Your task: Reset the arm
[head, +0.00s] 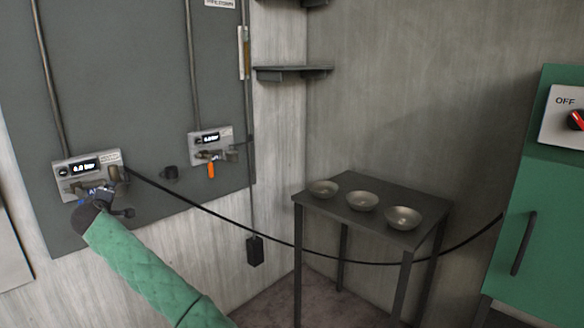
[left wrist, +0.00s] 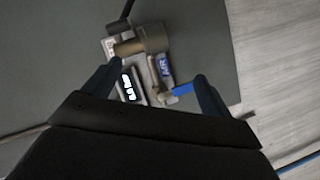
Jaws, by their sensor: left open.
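My left arm, in a green quilted sleeve, reaches up from the bottom of the head view. My left gripper (head: 104,200) is in front of the left gauge box (head: 66,172) on the grey wall panel. In the left wrist view my left gripper (left wrist: 152,80) has its two dark fingers spread apart. I cannot tell whether a finger touches the blue handle. My right gripper is not in view.
A dark table (head: 358,187) with three metal bowls (head: 362,201) stands in the corner. A second gauge box (head: 205,139) has an orange handle (head: 211,170). A black cable (head: 250,240) hangs across the room. A green cabinet (head: 540,225) with a red knob stands at right.

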